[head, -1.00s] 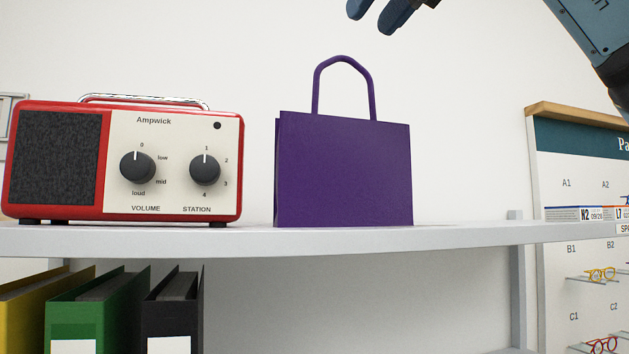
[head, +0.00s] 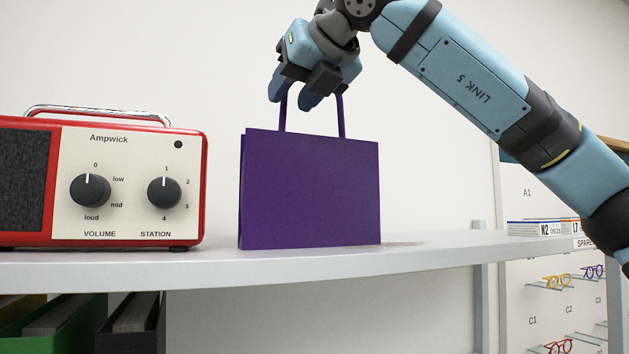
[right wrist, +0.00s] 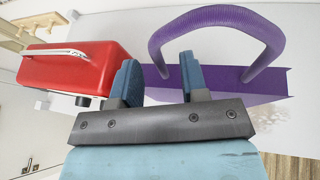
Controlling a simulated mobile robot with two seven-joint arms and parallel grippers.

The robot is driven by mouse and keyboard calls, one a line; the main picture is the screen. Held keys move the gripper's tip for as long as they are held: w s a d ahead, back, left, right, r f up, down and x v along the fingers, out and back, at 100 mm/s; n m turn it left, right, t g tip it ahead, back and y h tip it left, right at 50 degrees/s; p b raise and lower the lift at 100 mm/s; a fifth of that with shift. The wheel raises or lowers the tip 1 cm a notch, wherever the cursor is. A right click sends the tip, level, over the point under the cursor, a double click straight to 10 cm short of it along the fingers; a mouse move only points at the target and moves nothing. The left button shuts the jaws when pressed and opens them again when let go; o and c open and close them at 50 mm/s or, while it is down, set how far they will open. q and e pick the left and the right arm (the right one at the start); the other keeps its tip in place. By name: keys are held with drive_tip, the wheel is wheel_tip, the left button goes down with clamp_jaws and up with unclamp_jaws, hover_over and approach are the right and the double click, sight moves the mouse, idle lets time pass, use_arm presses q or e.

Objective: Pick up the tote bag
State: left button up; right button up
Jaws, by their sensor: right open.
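The purple tote bag (head: 310,190) stands upright on the white shelf (head: 440,246), its looped handle up. My right gripper (head: 293,96) is at the handle in the head view, hiding its top; the fingers are apart. In the right wrist view the tote bag (right wrist: 268,84) lies beyond the open right gripper (right wrist: 157,78). One leg of its handle shows between the two fingers there; I cannot tell whether it is in depth between them. Nothing is gripped. My left gripper is not in view.
A red radio (head: 125,147) stands on the shelf left of the bag, close by; it also shows in the right wrist view (right wrist: 75,65). A pale brownish patch (head: 404,244) lies on the shelf right of the bag. Folders (head: 133,322) stand below. An eyewear display (head: 535,285) is at right.

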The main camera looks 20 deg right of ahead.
sight(287, 101)
drive_tip(key=x, duration=0.3)
drive_tip(key=shift+s, duration=0.2)
drive_tip(key=c, duration=0.3)
clamp_jaws()
